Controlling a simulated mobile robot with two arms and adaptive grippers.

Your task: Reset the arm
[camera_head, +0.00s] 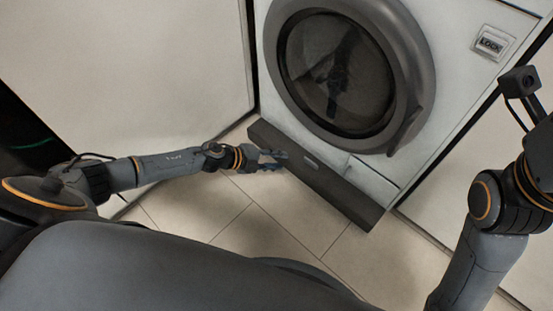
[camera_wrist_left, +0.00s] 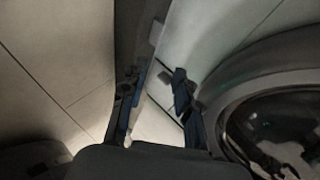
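My left arm (camera_head: 160,168) reaches in from the left, stretched low over the floor. Its gripper (camera_head: 272,160) is in front of the left part of the washing machine's dark base strip (camera_head: 330,180); I cannot tell whether they touch. In the left wrist view the two fingers of the left gripper (camera_wrist_left: 155,92) stand apart with nothing held between them. My right arm (camera_head: 480,245) is bent up at the right edge, its wrist camera (camera_head: 519,81) showing. The right gripper is outside the frame.
The door also shows in the left wrist view (camera_wrist_left: 240,90). White panels flank the machine. The tiled floor (camera_head: 270,225) before it is clear.

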